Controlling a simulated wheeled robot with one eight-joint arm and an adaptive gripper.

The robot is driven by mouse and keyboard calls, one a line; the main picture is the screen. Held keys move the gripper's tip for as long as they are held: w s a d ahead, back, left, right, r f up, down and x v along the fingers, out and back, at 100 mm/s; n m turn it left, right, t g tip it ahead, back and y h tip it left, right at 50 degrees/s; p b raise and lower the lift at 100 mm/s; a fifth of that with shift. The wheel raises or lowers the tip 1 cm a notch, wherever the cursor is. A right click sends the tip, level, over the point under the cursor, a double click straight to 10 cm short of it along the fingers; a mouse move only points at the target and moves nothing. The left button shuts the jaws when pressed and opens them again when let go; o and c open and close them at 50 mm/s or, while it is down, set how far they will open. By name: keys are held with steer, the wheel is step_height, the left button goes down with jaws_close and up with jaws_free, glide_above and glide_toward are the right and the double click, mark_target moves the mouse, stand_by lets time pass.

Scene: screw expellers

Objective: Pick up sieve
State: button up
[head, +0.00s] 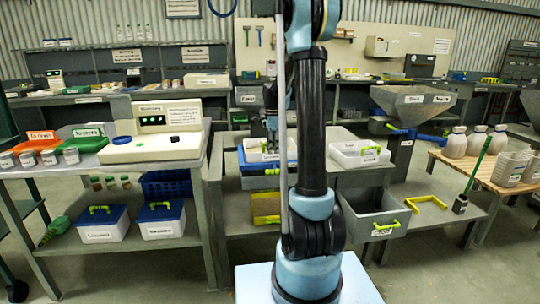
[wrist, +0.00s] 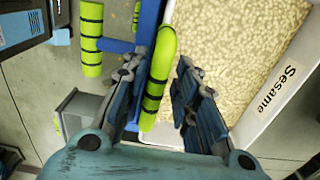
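No label in view reads sieve. A white tray (wrist: 232,128) labelled "Sesame", full of pale seeds, fills the right of the wrist view. A green handle (wrist: 160,70) with black bands runs along its near edge. My gripper (wrist: 160,102) is open, with one finger on each side of this handle; a gap shows on the right side. I cannot tell whether the left finger touches it.
A second green handle (wrist: 90,40) on a blue bar lies left of my gripper. A white tray (head: 350,155) stands to the right on the bench, above a grey open bin (head: 370,222). A grey hopper (head: 410,103) is behind. A white scale (head: 155,130) stands at left.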

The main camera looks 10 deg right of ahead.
steer(key=shift+s+f, duration=0.2)
steer(key=shift+f, duration=1.75)
jaws_close()
steer(key=shift+d+r, duration=0.1)
